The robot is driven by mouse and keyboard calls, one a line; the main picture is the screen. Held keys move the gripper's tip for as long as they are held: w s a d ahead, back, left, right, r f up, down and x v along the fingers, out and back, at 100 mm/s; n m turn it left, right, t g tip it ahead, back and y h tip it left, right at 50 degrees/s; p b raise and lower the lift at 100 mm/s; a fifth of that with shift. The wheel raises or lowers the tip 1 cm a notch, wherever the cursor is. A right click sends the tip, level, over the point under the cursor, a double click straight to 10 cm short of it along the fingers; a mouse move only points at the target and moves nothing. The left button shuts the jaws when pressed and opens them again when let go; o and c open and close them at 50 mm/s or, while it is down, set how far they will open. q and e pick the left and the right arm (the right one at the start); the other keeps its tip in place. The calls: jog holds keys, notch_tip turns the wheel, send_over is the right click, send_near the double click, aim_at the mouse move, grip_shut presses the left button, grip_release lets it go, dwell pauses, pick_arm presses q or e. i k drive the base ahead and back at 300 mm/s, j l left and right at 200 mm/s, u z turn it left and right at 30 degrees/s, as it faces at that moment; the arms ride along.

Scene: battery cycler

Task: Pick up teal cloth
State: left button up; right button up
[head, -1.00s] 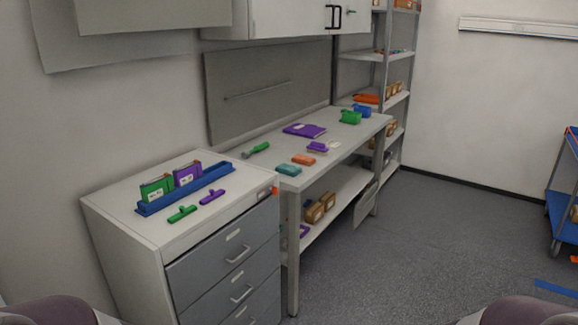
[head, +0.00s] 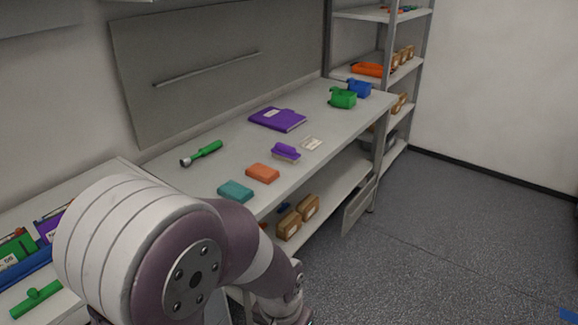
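The teal cloth (head: 236,190) is a small folded block lying flat near the front edge of the grey workbench, at its near end. An orange cloth (head: 262,173) lies just beyond it, apart from it. One of my arms fills the lower left and middle of the head view, in front of the bench's near corner. Its far end runs down to the bottom edge, and its fingers cannot be made out. My other arm is out of view. Nothing touches the teal cloth.

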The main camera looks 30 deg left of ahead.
aim_at(231, 190)
jog(key=i+l+u, duration=0.1)
jog(key=i+u, duration=0.15)
jog(key=i, duration=0.2)
jog(key=i+l+u, duration=0.25)
jog(key=i, duration=0.15)
jog(key=i+l+u, duration=0.25)
jog(key=i, duration=0.15)
jog(key=i+j, duration=0.05)
jog(key=j, duration=0.05)
